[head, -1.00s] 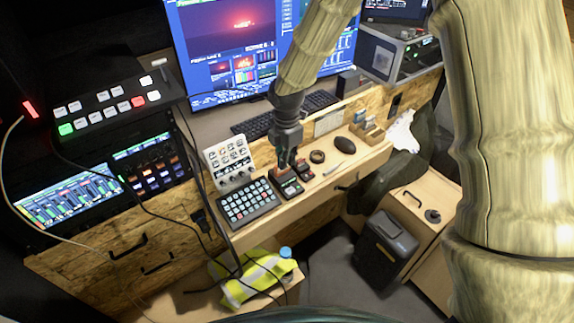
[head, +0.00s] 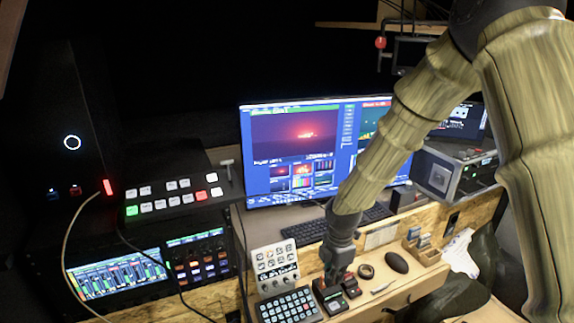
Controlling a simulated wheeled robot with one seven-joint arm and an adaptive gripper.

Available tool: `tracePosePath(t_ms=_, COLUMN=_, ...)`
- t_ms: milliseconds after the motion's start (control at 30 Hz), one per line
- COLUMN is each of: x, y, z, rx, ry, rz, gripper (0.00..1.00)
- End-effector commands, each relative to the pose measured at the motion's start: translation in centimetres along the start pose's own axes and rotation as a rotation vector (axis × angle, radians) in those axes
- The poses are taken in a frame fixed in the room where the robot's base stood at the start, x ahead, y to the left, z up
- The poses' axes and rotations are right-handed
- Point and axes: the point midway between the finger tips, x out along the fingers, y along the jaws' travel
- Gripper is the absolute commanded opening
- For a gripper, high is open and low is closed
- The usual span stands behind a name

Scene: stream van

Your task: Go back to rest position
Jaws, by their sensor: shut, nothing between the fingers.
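My gripper (head: 336,279) is at the end of my arm, pointing down over the wooden desk shelf. It is shut and holds nothing. Its fingertips are just above or at a small dark device with a lit button (head: 334,302); I cannot tell whether they touch it. A second small device (head: 350,286) sits just to the right. A black keypad with rows of pale keys (head: 290,306) lies to the left. My arm hides part of the monitor and keyboard.
A white knob panel (head: 274,265) stands behind the keypad. A monitor (head: 300,150) and keyboard (head: 302,232) are behind. A switcher panel (head: 172,196) is at left. Cables hang at left.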

Motion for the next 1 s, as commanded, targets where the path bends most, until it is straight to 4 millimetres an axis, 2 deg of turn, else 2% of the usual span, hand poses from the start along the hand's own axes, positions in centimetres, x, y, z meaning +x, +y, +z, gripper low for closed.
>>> tracePosePath(t_ms=167, x=6.9, y=-3.9, z=-1.8, rx=0.229, ry=0.06, rz=-0.02, gripper=0.0)
tracePosePath(t_ms=300, x=12.7, y=-8.2, z=-3.4, rx=0.494, ry=0.104, rz=-0.037, gripper=0.0)
tracePosePath(t_ms=500, x=19.6, y=-15.0, z=-5.0, rx=0.877, ry=0.129, rz=-0.062, gripper=0.0)
tracePosePath(t_ms=700, x=24.7, y=-22.4, z=-6.0, rx=1.259, ry=0.109, rz=-0.076, gripper=0.0)
tracePosePath(t_ms=800, x=26.6, y=-26.3, z=-6.1, rx=1.445, ry=0.085, rz=-0.072, gripper=0.0)
tracePosePath(t_ms=1000, x=28.7, y=-32.9, z=-5.9, rx=1.751, ry=0.024, rz=-0.04, gripper=0.0)
